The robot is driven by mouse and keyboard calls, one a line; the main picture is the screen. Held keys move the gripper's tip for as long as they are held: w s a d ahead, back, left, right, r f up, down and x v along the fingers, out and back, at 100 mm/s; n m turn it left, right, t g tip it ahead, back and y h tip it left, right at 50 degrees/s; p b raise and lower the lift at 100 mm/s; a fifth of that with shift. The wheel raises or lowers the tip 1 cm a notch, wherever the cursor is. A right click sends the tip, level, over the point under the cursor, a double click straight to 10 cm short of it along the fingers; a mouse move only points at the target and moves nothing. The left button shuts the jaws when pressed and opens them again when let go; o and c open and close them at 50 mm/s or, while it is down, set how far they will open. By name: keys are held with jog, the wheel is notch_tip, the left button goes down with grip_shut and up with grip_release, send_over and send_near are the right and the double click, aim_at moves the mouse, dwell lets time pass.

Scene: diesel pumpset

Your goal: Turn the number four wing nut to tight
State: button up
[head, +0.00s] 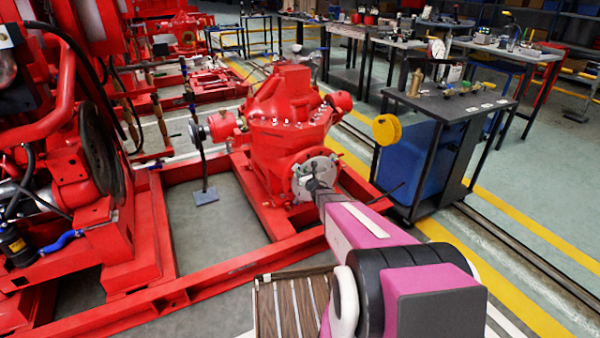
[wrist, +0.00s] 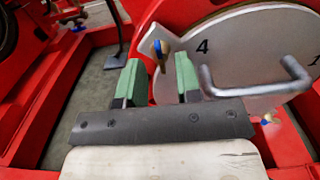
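In the wrist view, the number four wing nut (wrist: 158,48) is small, blue and brass-coloured, at the left edge of a grey round cover plate (wrist: 235,52) beside a printed 4. My gripper (wrist: 160,72) has two green-padded fingers, apart with nothing between them. The nut shows beyond the fingertips, in line with the gap, nearer the left finger. Whether the fingers reach around it cannot be told, but they look short of it. In the head view, my gripper (head: 313,186) is in front of the cover on the red pump (head: 285,115); the nut is too small to make out there.
A bent grey handle (wrist: 255,85) on the cover sticks out close to the right finger. Another wing nut (wrist: 267,120) is at the lower right, and a 1 is printed at right. Red frame rails (head: 210,275) surround the pump. A cart (head: 445,105) with a blue cabinet stands at right.

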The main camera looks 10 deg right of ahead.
jog(key=shift+x, duration=1.25)
grip_shut()
